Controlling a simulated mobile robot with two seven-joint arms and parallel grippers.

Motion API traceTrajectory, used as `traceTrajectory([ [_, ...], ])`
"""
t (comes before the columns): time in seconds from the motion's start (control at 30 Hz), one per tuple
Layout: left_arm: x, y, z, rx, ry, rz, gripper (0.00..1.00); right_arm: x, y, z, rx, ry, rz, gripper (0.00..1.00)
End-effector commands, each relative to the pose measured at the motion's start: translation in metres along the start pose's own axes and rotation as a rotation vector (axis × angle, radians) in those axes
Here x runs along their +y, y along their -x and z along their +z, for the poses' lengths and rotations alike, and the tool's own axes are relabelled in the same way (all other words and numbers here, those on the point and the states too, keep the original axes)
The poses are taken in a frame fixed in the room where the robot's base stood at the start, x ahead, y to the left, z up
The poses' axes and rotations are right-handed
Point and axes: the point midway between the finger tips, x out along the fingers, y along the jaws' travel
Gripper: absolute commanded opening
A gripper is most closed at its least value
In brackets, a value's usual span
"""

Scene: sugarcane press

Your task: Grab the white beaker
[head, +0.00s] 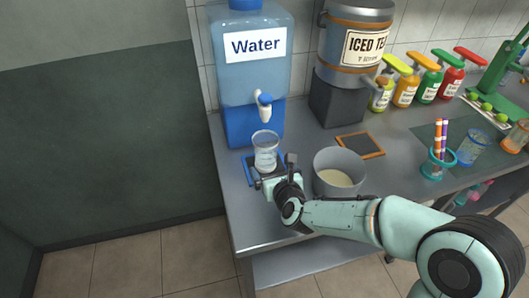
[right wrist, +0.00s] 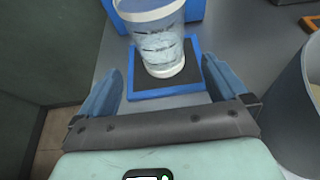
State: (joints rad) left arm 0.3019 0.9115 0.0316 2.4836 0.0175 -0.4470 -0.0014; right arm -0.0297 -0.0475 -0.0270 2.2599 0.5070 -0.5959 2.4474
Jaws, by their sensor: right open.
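My right gripper (head: 274,171) is open in front of the beaker. In the right wrist view its blue fingers (right wrist: 162,84) are spread, with the mat's front edge between them and the beaker beyond. No contact shows. My left gripper is not in view.
The water dispenser (head: 253,75) stands behind the beaker. A grey pot (head: 338,166) with pale contents stands close to the right of my gripper. An iced tea dispenser (head: 352,50), an orange-edged mat (head: 360,145) and several bottles stand farther right. The counter's left edge is near.

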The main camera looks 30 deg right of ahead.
Motion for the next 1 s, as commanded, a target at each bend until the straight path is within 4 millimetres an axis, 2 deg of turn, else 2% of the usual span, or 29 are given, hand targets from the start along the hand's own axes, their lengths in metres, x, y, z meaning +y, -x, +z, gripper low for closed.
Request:
traceTrajectory([
  [0.1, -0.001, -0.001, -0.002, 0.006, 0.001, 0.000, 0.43, 0.000, -0.022, -0.001, 0.003, 0.002, 0.000, 1.00],
  [0.37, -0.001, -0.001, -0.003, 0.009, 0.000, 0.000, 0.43, 0.000, -0.043, -0.001, 0.001, 0.002, 0.000, 1.00],
  [0.63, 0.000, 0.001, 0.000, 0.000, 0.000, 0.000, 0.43, -0.003, -0.081, -0.001, 0.002, 0.002, 0.000, 1.00],
  [0.77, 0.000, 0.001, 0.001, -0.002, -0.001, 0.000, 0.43, -0.003, -0.090, -0.001, 0.000, 0.003, 0.000, 1.00],
  [0.97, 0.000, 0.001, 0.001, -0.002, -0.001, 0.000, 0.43, -0.003, -0.090, -0.001, 0.001, 0.003, 0.001, 1.00],
  [1.0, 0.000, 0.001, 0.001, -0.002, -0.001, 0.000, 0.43, -0.003, -0.090, -0.001, 0.001, 0.003, 0.001, 0.90],
])
